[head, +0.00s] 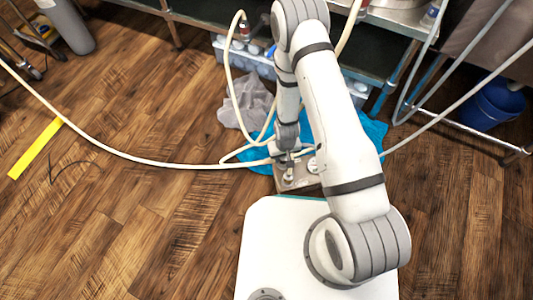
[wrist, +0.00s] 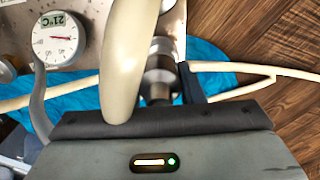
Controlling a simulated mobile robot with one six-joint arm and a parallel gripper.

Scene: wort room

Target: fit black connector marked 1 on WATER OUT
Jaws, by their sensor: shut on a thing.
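My gripper (head: 286,155) is low over a small metal unit (head: 300,182) on the floor. In the wrist view it is shut on a dark cylindrical fitting (wrist: 160,82), which I take to be the black connector. No number can be read on it. A thick cream hose (wrist: 132,50) crosses in front and hides part of the grip. The fitting is close to the unit's metal face (wrist: 100,20); I cannot tell whether it is seated on a port. No WATER OUT label can be read.
A round dial (wrist: 58,40) marked 21°C sits on the unit. A blue cloth (head: 372,130) and a grey cloth (head: 245,105) lie around it. A cream hose (head: 130,155) runs left over the floor. A metal rack with bottles (head: 245,55) stands behind; a blue bucket (head: 492,103) is right.

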